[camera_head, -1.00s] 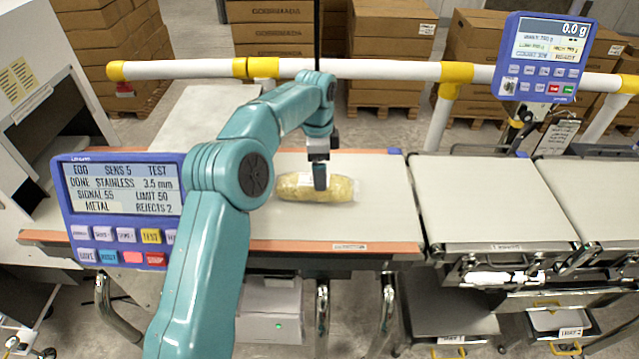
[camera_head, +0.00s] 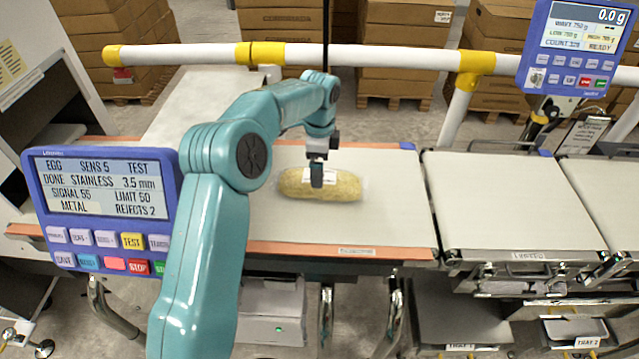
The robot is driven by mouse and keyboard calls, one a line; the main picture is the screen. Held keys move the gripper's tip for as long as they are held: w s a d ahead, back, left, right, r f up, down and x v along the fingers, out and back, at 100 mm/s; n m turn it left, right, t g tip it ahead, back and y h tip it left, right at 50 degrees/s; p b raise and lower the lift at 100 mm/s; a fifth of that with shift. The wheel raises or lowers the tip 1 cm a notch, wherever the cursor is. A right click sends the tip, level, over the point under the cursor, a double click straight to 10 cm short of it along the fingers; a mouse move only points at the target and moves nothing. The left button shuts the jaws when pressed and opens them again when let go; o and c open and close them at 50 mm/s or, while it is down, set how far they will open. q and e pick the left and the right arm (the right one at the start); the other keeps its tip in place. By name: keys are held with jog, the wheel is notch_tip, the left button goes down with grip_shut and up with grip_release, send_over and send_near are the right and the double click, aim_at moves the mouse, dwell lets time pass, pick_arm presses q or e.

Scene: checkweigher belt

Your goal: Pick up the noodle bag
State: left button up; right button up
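The noodle bag (camera_head: 338,188) is a yellowish, clear-wrapped bag with a white label. It lies lengthwise, left to right, on the pale belt (camera_head: 385,220). My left gripper (camera_head: 317,182) points straight down at the middle of the bag, over its label. Only one dark finger face shows, so I cannot tell whether the fingers are apart or closed on the bag. The bag appears to rest on the belt. My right gripper is not in view.
A blue metal-detector panel (camera_head: 100,210) stands at the left. A white rail with yellow joints (camera_head: 400,60) runs behind the belt. A weigher display (camera_head: 575,45) is at upper right, reading 0.0 g. The weighing belt (camera_head: 490,200) to the right is empty.

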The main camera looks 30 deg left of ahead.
pick_arm(q)
notch_tip(320, 180, down, 2)
jog(key=shift+d+f, duration=0.15)
notch_tip(320, 180, down, 5)
jog(key=shift+r+p, duration=0.15)
jog(key=shift+p, duration=0.55)
jog(key=c, duration=1.1)
